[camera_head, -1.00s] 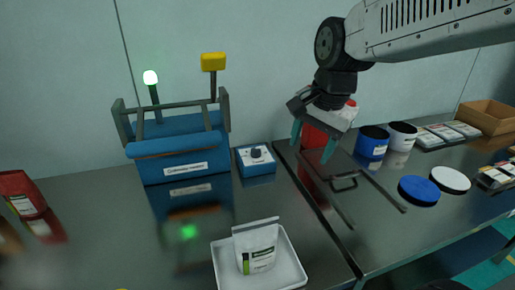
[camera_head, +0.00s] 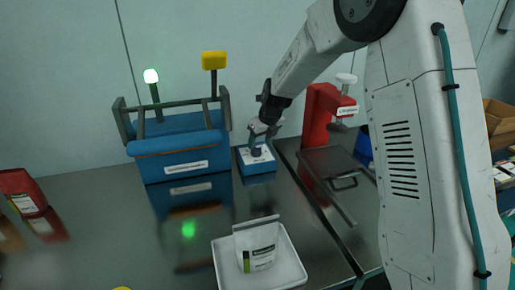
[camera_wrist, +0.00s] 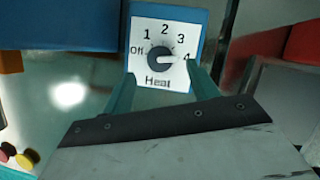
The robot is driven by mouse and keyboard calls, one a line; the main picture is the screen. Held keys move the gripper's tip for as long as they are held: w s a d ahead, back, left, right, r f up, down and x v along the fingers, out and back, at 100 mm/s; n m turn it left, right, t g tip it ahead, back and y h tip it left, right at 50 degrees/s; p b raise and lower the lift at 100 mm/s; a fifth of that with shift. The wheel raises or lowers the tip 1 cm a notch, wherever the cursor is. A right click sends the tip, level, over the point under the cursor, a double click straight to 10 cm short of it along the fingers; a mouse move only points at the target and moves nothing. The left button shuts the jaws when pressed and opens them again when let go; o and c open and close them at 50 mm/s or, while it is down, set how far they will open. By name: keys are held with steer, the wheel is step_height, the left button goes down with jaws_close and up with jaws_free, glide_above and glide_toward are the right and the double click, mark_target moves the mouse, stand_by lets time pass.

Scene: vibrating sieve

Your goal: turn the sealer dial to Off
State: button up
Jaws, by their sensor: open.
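The dial box (camera_head: 258,165) is a small blue block to the right of the blue sealer (camera_head: 180,146). In the wrist view its white face (camera_wrist: 145,80) reads Off, 1, 2, 3, 4 and Heat. The dark round dial (camera_wrist: 162,61) sits in the middle, and its pointer seems to face right, toward 4. My gripper (camera_head: 260,140) is over the box from above. In the wrist view the teal fingers of my gripper (camera_wrist: 160,70) are open, one to each side of the dial, with nothing held between them. Contact cannot be told.
A green lamp (camera_head: 151,76) glows above the sealer, beside a yellow block on a post (camera_head: 213,61). A white tray (camera_head: 297,272) with a pouch (camera_head: 257,247) lies in front. A red press (camera_head: 319,113) stands right of the dial box.

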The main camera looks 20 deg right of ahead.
mark_target(257, 148)
steer(key=shift+x, duration=2.35)
steer(key=c, duration=1)
